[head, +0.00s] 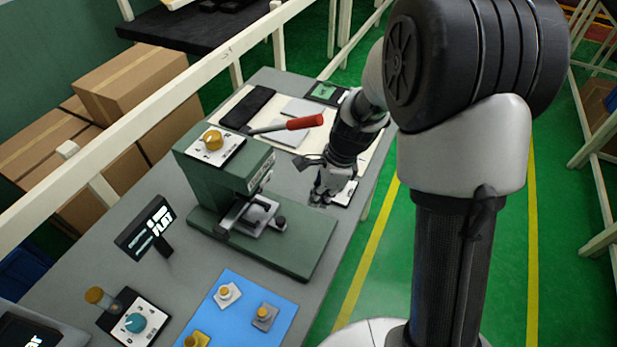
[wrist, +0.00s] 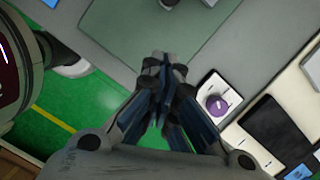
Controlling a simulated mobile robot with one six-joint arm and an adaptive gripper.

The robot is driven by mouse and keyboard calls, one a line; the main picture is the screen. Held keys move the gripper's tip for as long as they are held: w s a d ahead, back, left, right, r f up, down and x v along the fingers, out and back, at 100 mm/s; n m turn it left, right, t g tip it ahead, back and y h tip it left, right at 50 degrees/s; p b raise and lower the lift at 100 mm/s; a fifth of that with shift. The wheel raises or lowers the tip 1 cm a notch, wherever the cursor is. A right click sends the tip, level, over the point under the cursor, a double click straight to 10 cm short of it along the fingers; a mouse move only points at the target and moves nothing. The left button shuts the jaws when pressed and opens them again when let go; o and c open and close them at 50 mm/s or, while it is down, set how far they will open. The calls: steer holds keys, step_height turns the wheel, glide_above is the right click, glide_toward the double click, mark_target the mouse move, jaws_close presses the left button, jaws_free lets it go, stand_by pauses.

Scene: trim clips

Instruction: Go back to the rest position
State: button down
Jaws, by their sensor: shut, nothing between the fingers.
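My gripper (head: 322,197) hangs over the right edge of the grey table (head: 180,265), to the right of the green press (head: 225,165) and apart from it. In the wrist view my gripper (wrist: 163,62) has its fingers together with nothing between them. The press has a red-handled lever (head: 304,122), a yellow knob on top and a small metal fixture (head: 255,214) on its green base. The base also shows in the wrist view (wrist: 150,35). A purple knob on a white panel (wrist: 217,104) is right of the fingers in the wrist view.
A blue mat (head: 242,312) with several small clips lies at the front. A control box with a teal knob (head: 135,322) and a small black display (head: 145,228) stand at the left. White rails and cardboard boxes (head: 140,85) are behind. Green floor is open at right.

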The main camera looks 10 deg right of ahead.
steer(key=s+d+r+n+t+h+b, duration=0.1)
steer(key=s+r+n+t+h+b, duration=0.15)
steer(key=s+r+n, duration=1.2)
steer(key=s+d+r+n+t, duration=0.1)
steer(key=s+d+r+n, duration=0.1)
steer(key=s+n, duration=0.3)
steer(key=shift+s+r+t, duration=0.35)
steer(key=shift+s+r, duration=0.25)
steer(key=shift+s, duration=0.6)
